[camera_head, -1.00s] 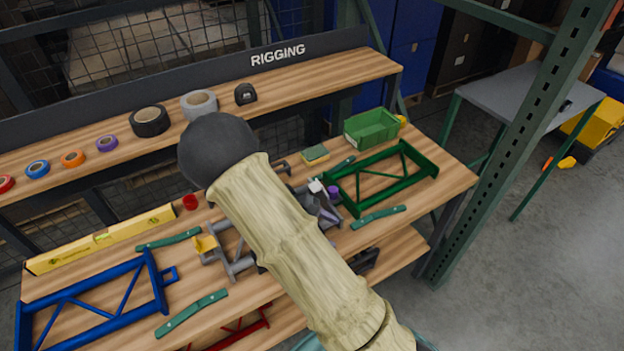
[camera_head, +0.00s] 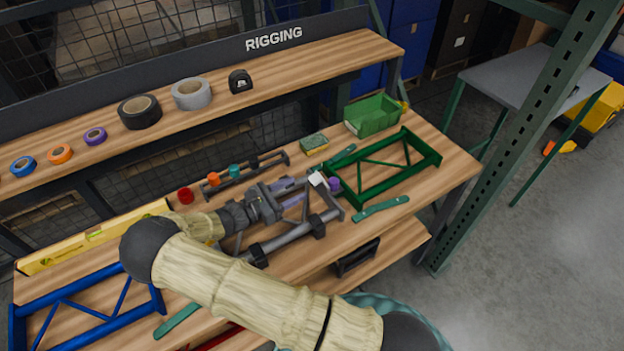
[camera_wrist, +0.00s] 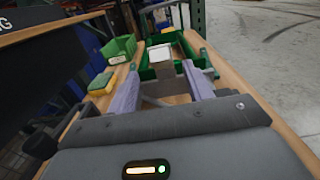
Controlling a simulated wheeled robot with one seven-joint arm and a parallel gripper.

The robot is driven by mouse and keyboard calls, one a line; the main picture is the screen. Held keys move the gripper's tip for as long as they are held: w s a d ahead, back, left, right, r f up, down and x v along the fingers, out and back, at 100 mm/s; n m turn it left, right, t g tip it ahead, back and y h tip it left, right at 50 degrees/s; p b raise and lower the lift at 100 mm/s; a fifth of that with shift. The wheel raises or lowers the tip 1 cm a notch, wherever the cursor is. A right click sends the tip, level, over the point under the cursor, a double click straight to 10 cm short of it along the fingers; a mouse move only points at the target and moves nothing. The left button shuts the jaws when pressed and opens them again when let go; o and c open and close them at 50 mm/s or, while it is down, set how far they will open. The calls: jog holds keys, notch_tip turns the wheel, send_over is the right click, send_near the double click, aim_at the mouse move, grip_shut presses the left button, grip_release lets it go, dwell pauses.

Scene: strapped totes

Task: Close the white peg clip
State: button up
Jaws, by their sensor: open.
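The white peg clip (camera_head: 318,179) sits at the far right end of the grey frame (camera_head: 295,234) on the bench. In the wrist view the white clip (camera_wrist: 160,53) shows as a pale square flap above a grey block, ahead of my gripper. The flap looks raised, but I cannot tell its exact angle. My gripper (camera_head: 304,188) is just left of the clip, low over the frame. Its two lavender fingers are apart and empty in the wrist view (camera_wrist: 160,67), with the clip in line between and beyond their tips. I see no clear contact.
A purple piece (camera_head: 334,185) stands close beside the clip. The green frame (camera_head: 360,188) and green bin (camera_head: 372,115) lie beyond. A teal strip (camera_head: 381,208) lies at the front right.

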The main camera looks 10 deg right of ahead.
aim_at(312, 180)
jog(key=p+x, duration=0.2)
jog(key=x, duration=0.4)
jog(key=shift+d+r, duration=0.1)
jog(key=shift+d, duration=0.2)
jog(key=shift+w+d, duration=0.25)
jog(key=shift+d, duration=0.15)
jog(key=shift+c, duration=0.4)
jog(key=c, duration=0.8)
